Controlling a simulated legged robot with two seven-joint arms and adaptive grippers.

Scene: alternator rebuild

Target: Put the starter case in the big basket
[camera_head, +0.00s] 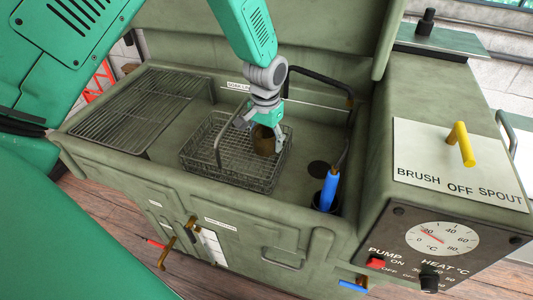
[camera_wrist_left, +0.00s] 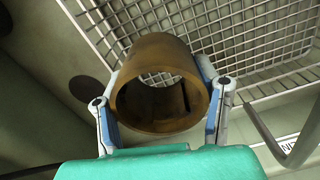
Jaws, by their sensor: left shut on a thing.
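The starter case (camera_wrist_left: 160,80) is a brown, open-ended metal cylinder in the left wrist view. It sits between the two fingers of my left gripper (camera_wrist_left: 162,112), which is shut on it. In the head view the starter case (camera_head: 264,140) is held inside the outline of the big basket (camera_head: 232,183), a wire mesh basket in the wash tank. My left gripper (camera_head: 264,126) comes down from above. Whether the case touches the basket floor cannot be told. My right gripper is not in view.
A wire rack (camera_head: 140,110) lies left of the basket. A blue-handled brush or spout (camera_head: 327,192) on a dark hose stands to the right. The basket's raised handle (camera_head: 218,150) rises near the gripper. A control panel (camera_head: 440,240) is at the front right.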

